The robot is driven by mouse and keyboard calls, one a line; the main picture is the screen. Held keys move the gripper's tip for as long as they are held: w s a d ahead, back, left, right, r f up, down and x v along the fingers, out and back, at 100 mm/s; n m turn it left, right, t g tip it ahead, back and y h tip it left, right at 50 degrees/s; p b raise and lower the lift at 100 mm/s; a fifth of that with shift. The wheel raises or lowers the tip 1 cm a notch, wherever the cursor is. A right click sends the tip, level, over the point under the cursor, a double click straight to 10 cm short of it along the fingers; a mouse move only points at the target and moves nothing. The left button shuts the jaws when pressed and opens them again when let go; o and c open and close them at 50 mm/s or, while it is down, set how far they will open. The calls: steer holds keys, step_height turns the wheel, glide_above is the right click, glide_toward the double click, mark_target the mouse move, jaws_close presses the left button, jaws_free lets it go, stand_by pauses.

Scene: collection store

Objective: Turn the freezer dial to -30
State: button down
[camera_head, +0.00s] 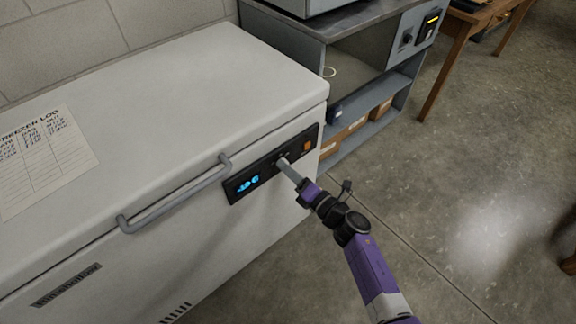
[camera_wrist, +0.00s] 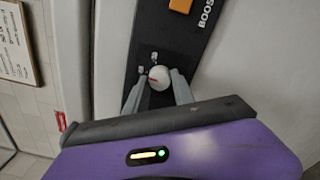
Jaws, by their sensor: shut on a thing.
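The white chest freezer (camera_head: 150,95) fills the left of the head view. Its black control panel (camera_head: 236,190) is on the front near the right corner, with a blue lit display (camera_head: 248,184) whose digits are too blurred to read surely. The dial (camera_wrist: 159,78) is a light round knob with a small red mark, seen in the wrist view. My gripper (camera_wrist: 158,92) is shut on the dial, one finger on each side. In the head view my gripper (camera_head: 287,165) reaches the panel and hides most of the dial.
An orange button (camera_head: 307,146) marked BOOST sits beside the dial. A bar handle (camera_head: 175,198) sticks out left of the panel. A freezer log sheet (camera_head: 45,147) lies on the lid. A grey shelf unit (camera_head: 345,120) with boxes stands behind right.

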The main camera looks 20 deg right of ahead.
steer(key=m+p, duration=0.4)
steer(key=m, duration=0.7)
steer(key=shift+p, duration=0.4)
steer(key=shift+m, duration=0.4)
steer(key=c, duration=1.1)
jaws_free()
steer(key=shift+o, duration=0.2)
steer(key=shift+s, duration=0.1)
steer(key=p+v, duration=0.1)
steer(key=v, duration=0.6)
steer(key=shift+s+d, duration=0.15)
steer(key=shift+s, duration=0.1)
